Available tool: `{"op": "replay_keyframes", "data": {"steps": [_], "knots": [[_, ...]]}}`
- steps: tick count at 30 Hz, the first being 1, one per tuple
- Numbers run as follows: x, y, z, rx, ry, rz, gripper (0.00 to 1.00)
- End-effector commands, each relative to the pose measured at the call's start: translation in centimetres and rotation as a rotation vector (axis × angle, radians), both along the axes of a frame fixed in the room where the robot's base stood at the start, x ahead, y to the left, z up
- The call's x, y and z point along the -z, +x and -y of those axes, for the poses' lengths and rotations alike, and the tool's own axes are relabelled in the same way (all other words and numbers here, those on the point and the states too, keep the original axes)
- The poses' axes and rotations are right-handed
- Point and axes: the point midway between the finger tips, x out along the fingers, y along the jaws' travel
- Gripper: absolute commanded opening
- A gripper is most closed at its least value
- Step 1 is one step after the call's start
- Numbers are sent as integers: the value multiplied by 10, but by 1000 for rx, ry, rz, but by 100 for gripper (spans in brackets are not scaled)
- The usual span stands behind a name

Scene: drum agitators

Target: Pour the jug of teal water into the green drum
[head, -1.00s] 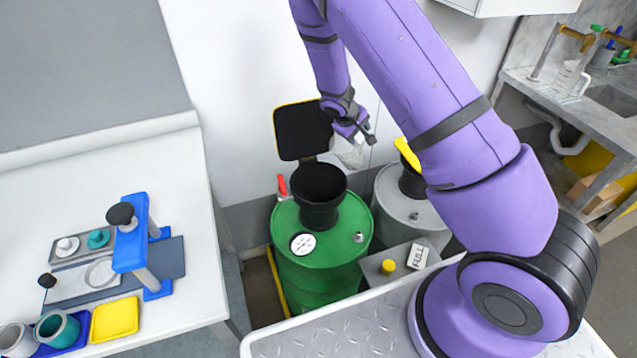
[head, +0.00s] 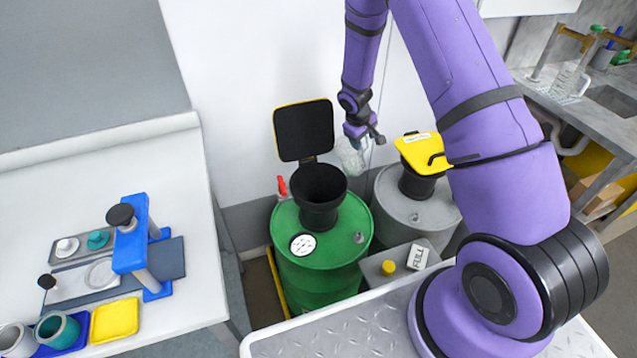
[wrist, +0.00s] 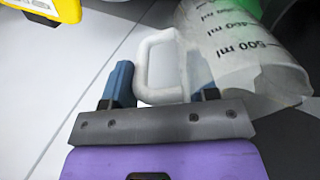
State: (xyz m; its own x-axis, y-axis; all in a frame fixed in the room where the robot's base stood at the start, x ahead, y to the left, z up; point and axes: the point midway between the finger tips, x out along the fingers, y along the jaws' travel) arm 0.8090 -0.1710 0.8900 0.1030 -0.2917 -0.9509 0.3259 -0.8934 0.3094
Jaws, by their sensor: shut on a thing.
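The green drum (head: 312,265) stands on the floor with a black funnel (head: 319,195) on top, its black lid (head: 304,130) raised behind. My gripper (head: 362,138) is shut on the handle of the clear jug (head: 352,158), just right of the funnel and above the gap between the two drums. The jug looks tilted. In the wrist view, the handle lies between my gripper's fingers (wrist: 160,85), and the jug (wrist: 255,55) shows black ml markings. I cannot tell how much teal water is in it.
A grey drum (head: 405,215) with a yellow-lidded funnel (head: 420,152) stands close on the right. A white bench (head: 60,200) with a blue stand (head: 130,245) is at left. A sink counter (head: 600,115) is at far right.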

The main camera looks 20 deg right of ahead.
Motion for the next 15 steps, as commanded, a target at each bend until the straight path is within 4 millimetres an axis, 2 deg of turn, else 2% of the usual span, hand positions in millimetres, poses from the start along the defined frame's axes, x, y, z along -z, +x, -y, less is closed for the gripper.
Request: {"op": "replay_keyframes", "data": {"steps": [15], "knots": [[38,5,14,6,128,-43,9]]}}
